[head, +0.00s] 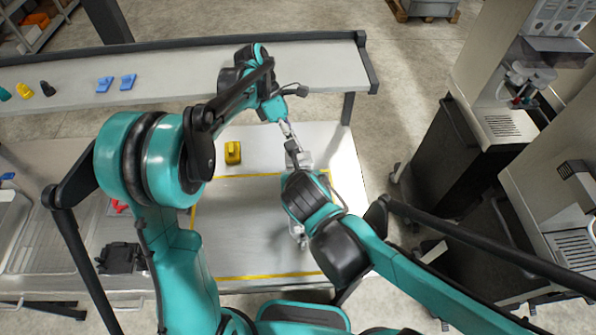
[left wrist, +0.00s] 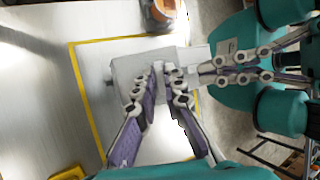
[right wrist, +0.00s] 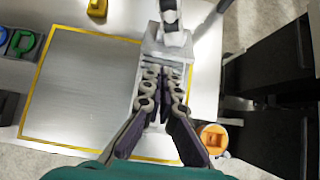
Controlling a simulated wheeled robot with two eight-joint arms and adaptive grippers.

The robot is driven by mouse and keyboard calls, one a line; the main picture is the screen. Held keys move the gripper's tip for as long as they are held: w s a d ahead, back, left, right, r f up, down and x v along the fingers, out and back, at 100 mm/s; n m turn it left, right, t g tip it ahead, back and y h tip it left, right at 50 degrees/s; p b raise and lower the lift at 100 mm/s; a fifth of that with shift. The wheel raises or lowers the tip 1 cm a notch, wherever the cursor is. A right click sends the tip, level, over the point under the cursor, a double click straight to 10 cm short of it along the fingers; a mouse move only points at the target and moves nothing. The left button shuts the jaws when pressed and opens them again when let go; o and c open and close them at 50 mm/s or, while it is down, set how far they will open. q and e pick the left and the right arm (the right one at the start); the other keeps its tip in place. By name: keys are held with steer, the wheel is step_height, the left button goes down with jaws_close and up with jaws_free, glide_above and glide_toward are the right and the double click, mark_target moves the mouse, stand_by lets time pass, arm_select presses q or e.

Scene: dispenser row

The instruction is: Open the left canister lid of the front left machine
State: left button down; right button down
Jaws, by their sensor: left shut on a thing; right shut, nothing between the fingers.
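A light grey box (head: 306,159) is at the right end of the table's yellow-outlined area. In the left wrist view the box (left wrist: 135,68) lies under my left gripper (left wrist: 166,70), which is shut on part of it. My right gripper (left wrist: 208,68) comes in from the right; its fingers are shut with nothing between them, close against the box (right wrist: 166,50) in the right wrist view. In the head view my left gripper (head: 288,131) mostly hides the contact. I cannot identify a canister lid. Two machines (head: 525,75) (head: 572,185) stand at the right, away from both grippers.
The table (head: 255,235) has a clear metal middle inside a yellow outline. A yellow block (head: 233,152) stands behind it. A long shelf (head: 180,75) with small blue pieces (head: 128,82) runs along the back. Dark cabinets stand under the machines.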

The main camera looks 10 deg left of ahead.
steer(key=shift+x, duration=1.6)
steer(key=shift+r, duration=0.1)
arm_select(q)
steer(key=shift+s, duration=0.1)
arm_select(e)
steer(key=shift+w+a+r, duration=0.1)
steer(key=shift+w+r, duration=0.3)
steer(key=shift+r, duration=0.25)
arm_select(q)
steer(key=c, duration=1.6)
jaws_free()
steer(key=shift+f, duration=0.1)
